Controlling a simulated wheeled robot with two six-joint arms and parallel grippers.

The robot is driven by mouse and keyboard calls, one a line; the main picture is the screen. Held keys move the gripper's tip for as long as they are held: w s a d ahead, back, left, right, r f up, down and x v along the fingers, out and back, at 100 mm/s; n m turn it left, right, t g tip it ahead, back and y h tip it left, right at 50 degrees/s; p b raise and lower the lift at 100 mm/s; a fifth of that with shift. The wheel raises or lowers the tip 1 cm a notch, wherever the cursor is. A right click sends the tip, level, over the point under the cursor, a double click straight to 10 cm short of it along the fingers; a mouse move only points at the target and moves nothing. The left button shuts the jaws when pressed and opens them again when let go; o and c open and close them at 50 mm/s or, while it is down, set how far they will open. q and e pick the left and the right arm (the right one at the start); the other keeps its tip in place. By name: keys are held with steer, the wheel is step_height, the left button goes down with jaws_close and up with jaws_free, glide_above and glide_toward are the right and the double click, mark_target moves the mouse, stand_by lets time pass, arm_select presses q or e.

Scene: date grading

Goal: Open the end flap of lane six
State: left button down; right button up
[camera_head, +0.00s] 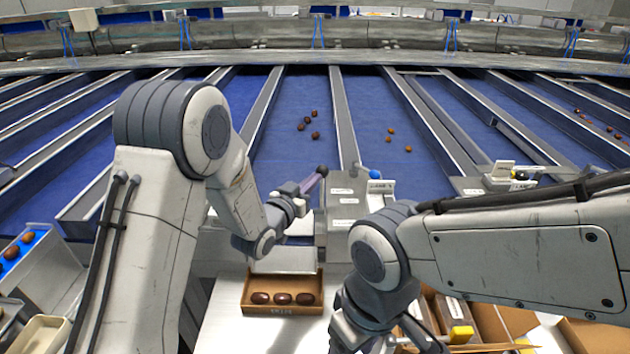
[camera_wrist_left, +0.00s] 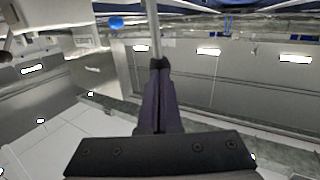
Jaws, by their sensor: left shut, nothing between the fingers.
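My left gripper (camera_head: 312,183) has its dark purple fingers closed and empty. It is beside a grey metal panel (camera_head: 345,212) at the near end of the lanes. A dark round knob (camera_head: 322,170) sits right at the fingertips; I cannot tell whether they touch. A blue knob (camera_head: 374,174) stands to the right near a white lane label (camera_head: 380,187), whose number is too small to read. In the left wrist view the closed fingers (camera_wrist_left: 158,95) point at a thin rod (camera_wrist_left: 153,30), and the blue knob (camera_wrist_left: 116,22) is at upper left. My right gripper (camera_head: 395,342) is low in the head view, its fingers hidden.
Dates lie on the blue lanes (camera_head: 365,110) between metal dividers. A cardboard tray (camera_head: 283,308) with three dates stands below the left gripper. Boxes (camera_head: 455,312) stand at lower right. Another labelled lane end (camera_head: 510,178) is farther right.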

arm_select(q)
steer(key=shift+w+d, duration=0.1)
stand_by(0.3)
steer(key=w+n+g+y+p, duration=0.1)
steer(key=w+g+p, duration=0.2)
steer(key=w+p, duration=0.3)
steer(key=shift+w+n+g+y, duration=0.15)
steer(key=shift+n+g+y, duration=0.15)
steer(key=shift+g, duration=0.1)
stand_by(0.6)
